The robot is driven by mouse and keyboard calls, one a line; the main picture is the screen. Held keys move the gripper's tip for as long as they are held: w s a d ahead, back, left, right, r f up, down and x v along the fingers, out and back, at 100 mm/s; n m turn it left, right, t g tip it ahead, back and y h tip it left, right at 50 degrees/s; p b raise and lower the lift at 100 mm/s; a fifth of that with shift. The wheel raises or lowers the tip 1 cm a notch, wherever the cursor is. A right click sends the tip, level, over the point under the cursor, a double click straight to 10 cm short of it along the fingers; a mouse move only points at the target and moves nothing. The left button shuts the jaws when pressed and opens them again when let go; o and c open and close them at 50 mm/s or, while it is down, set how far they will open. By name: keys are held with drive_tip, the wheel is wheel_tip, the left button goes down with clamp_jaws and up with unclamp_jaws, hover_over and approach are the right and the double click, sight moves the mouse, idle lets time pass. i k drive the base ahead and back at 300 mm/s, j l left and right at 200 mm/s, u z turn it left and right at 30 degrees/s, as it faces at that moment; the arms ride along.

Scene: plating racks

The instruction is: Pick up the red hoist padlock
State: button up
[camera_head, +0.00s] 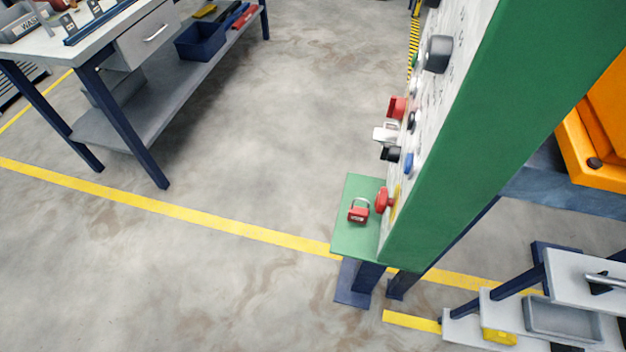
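The red padlock (358,214) lies on a small green shelf (352,241) at the foot of a tall green-sided panel. It has a red body with a pale label and a grey metal shackle pointing away from me. A round red knob or button (383,199) sticks out from the panel just right of the padlock, close to it. My gripper is not in this view, so I cannot see its state or where it is.
The green panel (480,130) carries red, white, black and blue fittings (390,134). A workbench (120,22) with a blue bin (200,42) stands at upper left. The concrete floor (220,150) between is clear, crossed by yellow lines.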

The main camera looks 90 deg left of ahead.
sight(359, 214)
drive_tip(key=k+u, duration=0.1)
drive_tip(key=u, duration=1.4)
